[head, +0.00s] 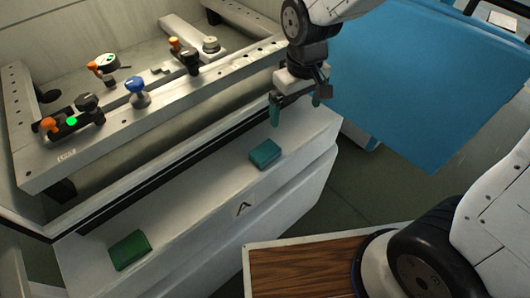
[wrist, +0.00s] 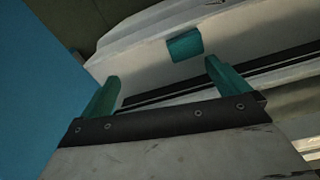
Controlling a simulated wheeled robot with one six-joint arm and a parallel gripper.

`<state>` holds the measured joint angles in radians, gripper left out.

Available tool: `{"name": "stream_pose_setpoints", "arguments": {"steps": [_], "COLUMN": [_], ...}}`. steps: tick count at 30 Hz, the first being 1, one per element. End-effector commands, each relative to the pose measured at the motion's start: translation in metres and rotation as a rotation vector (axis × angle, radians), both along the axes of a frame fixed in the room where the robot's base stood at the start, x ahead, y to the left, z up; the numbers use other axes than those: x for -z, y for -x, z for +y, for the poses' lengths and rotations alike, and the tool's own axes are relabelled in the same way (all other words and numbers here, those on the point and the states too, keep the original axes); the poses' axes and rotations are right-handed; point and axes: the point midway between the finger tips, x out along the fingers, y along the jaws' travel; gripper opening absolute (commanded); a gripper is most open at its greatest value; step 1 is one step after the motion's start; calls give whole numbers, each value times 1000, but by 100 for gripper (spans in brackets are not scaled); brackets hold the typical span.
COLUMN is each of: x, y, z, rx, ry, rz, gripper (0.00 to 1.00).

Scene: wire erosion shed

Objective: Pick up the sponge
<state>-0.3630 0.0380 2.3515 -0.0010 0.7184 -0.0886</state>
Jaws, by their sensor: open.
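A teal block (head: 265,155), which looks like a sponge, lies on the white front ledge of the machine. A darker green block (head: 130,250) lies further left on the same ledge; I cannot tell for sure which one is the sponge. My gripper (head: 295,113) is above and a little to the right of the teal block, apart from it. Its two teal fingers are spread with nothing between them. In the wrist view, the teal block (wrist: 185,45) shows beyond the open fingers of my gripper (wrist: 162,80), nearer the right finger.
Behind the ledge (head: 205,200) is the machine's work frame (head: 150,118) with clamps and a blue knob (head: 137,92). A blue panel (head: 420,75) is at the right. A wooden-topped surface (head: 300,272) is at the bottom. The ledge between the blocks is clear apart from a black mark.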

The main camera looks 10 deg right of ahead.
Motion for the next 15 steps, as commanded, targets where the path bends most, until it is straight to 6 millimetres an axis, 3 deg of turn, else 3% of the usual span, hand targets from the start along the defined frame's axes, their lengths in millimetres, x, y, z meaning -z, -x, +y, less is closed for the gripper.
{"name": "stream_pose_setpoints", "arguments": {"steps": [1, 6, 15], "x": [23, 75, 117], "y": [-5, -16, -19], "z": [16, 53, 74], "rx": [-39, -129, -179], "ry": [6, 12, 15], "rz": [16, 27, 32], "gripper": [100, 100, 100]}}
